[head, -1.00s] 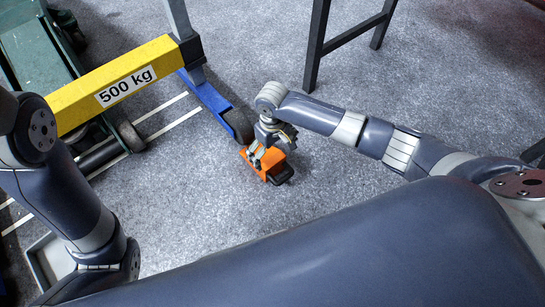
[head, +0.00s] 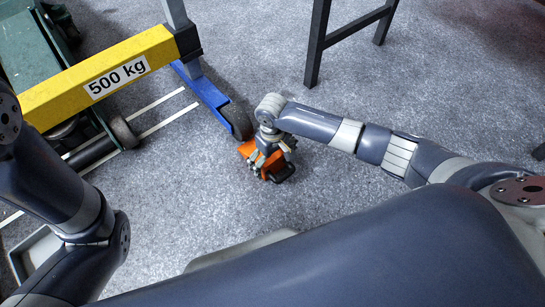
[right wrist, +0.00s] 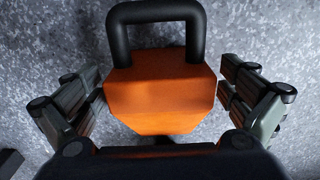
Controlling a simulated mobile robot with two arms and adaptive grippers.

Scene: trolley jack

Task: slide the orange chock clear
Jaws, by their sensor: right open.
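The orange chock (head: 246,149), a wedge block with a black handle (head: 285,173), lies on the grey floor just in front of the small wheel (head: 240,121) at the end of the blue leg. I cannot tell whether chock and wheel touch. My right gripper (head: 268,160) is down over the chock and hides part of it. In the right wrist view the chock (right wrist: 160,95) sits between the two spread fingers of my right gripper (right wrist: 163,85), with visible gaps at both sides; its handle (right wrist: 155,12) points to the top. My left gripper is out of view.
A yellow beam (head: 60,97) marked "500 kg" joins the blue leg (head: 205,92). A green machine (head: 38,62) stands at the left, a dark frame (head: 318,45) at the top. A grey tray (head: 18,262) lies lower left. Floor right of the chock is open.

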